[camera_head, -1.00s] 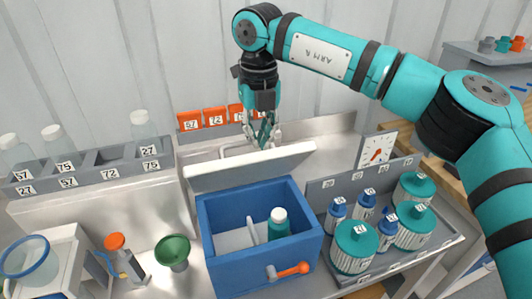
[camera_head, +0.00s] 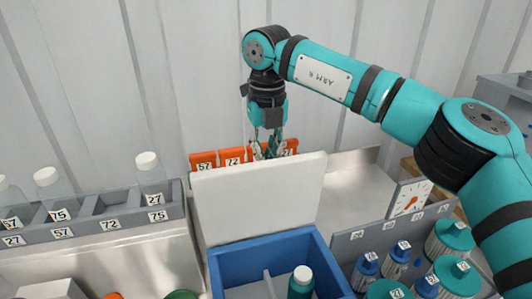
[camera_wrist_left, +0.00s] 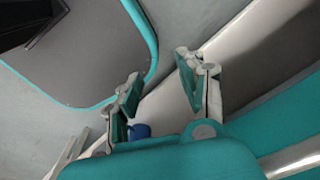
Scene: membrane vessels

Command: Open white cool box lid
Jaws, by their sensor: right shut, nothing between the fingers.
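The white lid (camera_head: 262,197) of the cool box stands raised, close to upright, at the back of the blue box body (camera_head: 232,265). The box is open. Inside it are a pale divider (camera_head: 270,285) and a bottle with a white cap (camera_head: 302,275). My right gripper (camera_head: 266,152) is shut and empty, at the lid's top edge; its fingertips are partly hidden behind the lid. My left gripper (camera_wrist_left: 160,95) shows only in the left wrist view, with its two fingers apart and nothing between them.
A grey rack (camera_head: 95,222) with bottles stands at the left. Orange numbered tags (camera_head: 203,161) are behind the lid. At the right, a grey tray (camera_head: 350,245) holds teal-lidded jars and blue-capped bottles, beside a dial clock (camera_head: 409,199).

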